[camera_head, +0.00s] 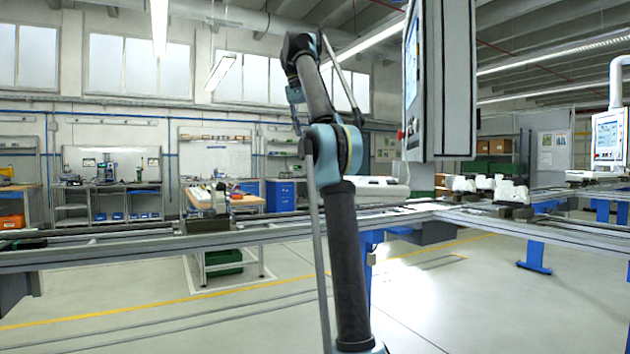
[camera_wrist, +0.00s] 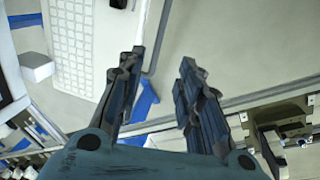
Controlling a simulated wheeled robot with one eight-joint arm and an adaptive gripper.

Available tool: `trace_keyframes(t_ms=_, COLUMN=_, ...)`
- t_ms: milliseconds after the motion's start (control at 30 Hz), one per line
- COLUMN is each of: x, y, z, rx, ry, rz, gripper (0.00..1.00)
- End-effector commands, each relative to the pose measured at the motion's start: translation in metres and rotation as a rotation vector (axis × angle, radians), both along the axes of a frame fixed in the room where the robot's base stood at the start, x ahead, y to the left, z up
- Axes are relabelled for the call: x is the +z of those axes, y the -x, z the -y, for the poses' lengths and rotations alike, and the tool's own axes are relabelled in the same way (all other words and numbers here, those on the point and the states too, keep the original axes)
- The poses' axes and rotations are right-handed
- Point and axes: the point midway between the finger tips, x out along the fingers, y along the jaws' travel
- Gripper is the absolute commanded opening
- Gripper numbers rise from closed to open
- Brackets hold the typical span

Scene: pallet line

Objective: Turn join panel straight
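A large grey control panel (camera_head: 443,80) hangs in the upper right of the head view. It is turned nearly edge-on, with its screen side (camera_head: 412,62) facing left and a small red button low on that side. No label shows, so I cannot tell for certain that it is the join panel. A second panel (camera_head: 608,138) with a lit screen hangs at the far right and faces more towards me. My gripper (camera_wrist: 160,70) is open in the wrist view, with nothing between its fingers. It cannot be made out in the head view, where my arm rises left of the large panel.
A conveyor rail (camera_head: 130,252) crosses in front of me, with white parts (camera_head: 488,187) on the line at the right. In the wrist view a white keyboard (camera_wrist: 73,42) is at the upper left, apart from my fingers. Workbenches stand along the back wall.

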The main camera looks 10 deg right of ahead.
Motion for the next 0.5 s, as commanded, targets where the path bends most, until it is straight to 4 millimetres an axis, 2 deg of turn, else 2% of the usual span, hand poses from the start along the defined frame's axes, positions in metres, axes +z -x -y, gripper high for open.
trace_keyframes(t_ms=233, x=-0.008, y=-0.001, z=0.001, rx=0.001, ry=0.003, rz=0.001, gripper=0.33)
trace_keyframes(t_ms=500, x=-0.031, y=0.002, z=0.004, rx=0.002, ry=0.002, rz=0.001, gripper=0.33)
